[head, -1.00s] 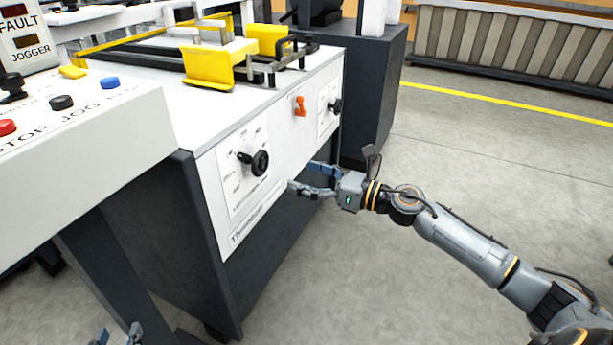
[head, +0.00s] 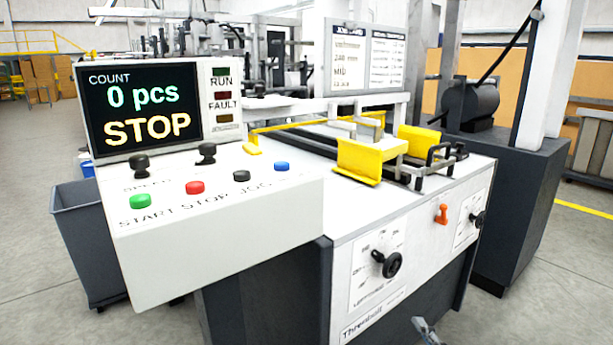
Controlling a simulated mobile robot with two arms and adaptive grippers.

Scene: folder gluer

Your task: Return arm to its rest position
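Only a small grey piece of a gripper (head: 428,331) shows at the bottom edge of the head view, below the machine's front panel. From its place it looks like my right gripper. The rest of it and its arm are cut off, so whether its fingers are apart cannot be told. My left gripper is out of view.
A control console (head: 215,235) with coloured buttons stands at left; its screen (head: 146,113) reads "0 pcs STOP". Yellow guides (head: 358,163) sit on the machine top. A grey bin (head: 82,240) stands behind the console. Open floor (head: 555,290) lies at right.

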